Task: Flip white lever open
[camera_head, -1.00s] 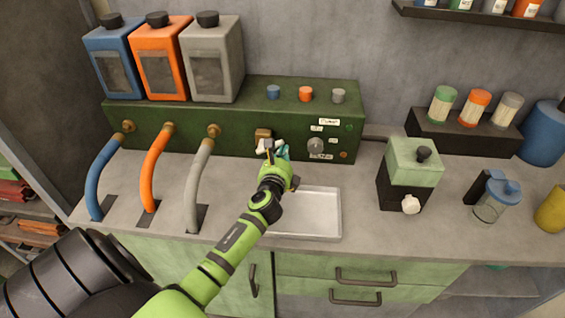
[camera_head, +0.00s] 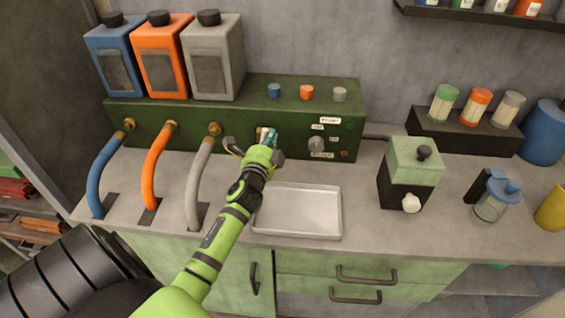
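A small brass fitting with a white piece (camera_head: 262,131), which looks like the white lever, sits on the front of the dark green dispenser box (camera_head: 200,122). It is partly hidden behind my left gripper, so its exact angle is hard to tell. My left gripper (camera_head: 252,148) is just in front of and below it. Its dark fingers are spread apart, one to the left and one to the right, with nothing seen between them. A teal bit shows beside the white piece. My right gripper is not in view.
A metal tray (camera_head: 300,210) lies on the counter below the fitting. Blue, orange and grey hoses (camera_head: 200,180) stand to the left. A green and black box with a white knob (camera_head: 411,204) and a lidded jug (camera_head: 490,205) stand to the right.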

